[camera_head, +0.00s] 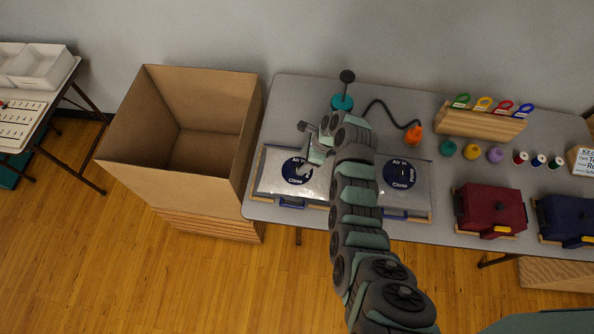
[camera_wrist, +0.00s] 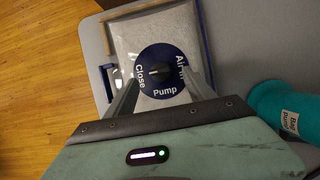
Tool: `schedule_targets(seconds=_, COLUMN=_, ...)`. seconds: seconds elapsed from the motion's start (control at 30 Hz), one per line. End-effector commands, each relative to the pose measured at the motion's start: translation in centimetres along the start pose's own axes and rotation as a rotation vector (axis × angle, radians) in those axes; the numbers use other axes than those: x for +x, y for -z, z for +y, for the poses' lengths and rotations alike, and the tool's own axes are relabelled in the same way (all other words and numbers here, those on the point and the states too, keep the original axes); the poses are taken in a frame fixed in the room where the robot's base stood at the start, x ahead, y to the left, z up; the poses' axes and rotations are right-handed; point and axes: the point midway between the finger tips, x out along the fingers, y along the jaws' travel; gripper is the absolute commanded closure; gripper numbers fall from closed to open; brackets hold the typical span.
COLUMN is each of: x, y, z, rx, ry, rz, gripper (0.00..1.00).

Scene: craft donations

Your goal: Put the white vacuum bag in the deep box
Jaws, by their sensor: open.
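A flat, whitish vacuum bag (camera_head: 268,180) with a round dark-blue valve disc lies at the left end of the grey table. A second, greyer flat bag (camera_head: 421,181) with a similar disc lies to its right, beyond my arm. My gripper (camera_head: 301,175) is open over the left bag, with nothing held. In the wrist view the bag (camera_wrist: 190,25) lies beneath the open fingers (camera_wrist: 163,85), which flank the disc; I cannot tell whether they touch it. The deep box (camera_head: 165,188) is the tall open cardboard box left of the table. Its visible inside looks empty.
A teal pump (camera_head: 342,103) with a black hose and orange nozzle (camera_head: 413,133) stands behind the bags. A wooden rack (camera_head: 480,123), several small spools and red (camera_head: 490,209) and blue (camera_head: 567,218) cases fill the right. The box rim stands close to the table's left edge.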

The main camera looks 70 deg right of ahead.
Motion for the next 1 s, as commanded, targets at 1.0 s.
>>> schedule_targets(seconds=1.0, x=5.1, y=0.3, z=0.1, rx=0.000, ry=0.000, rz=0.000, gripper=0.42)
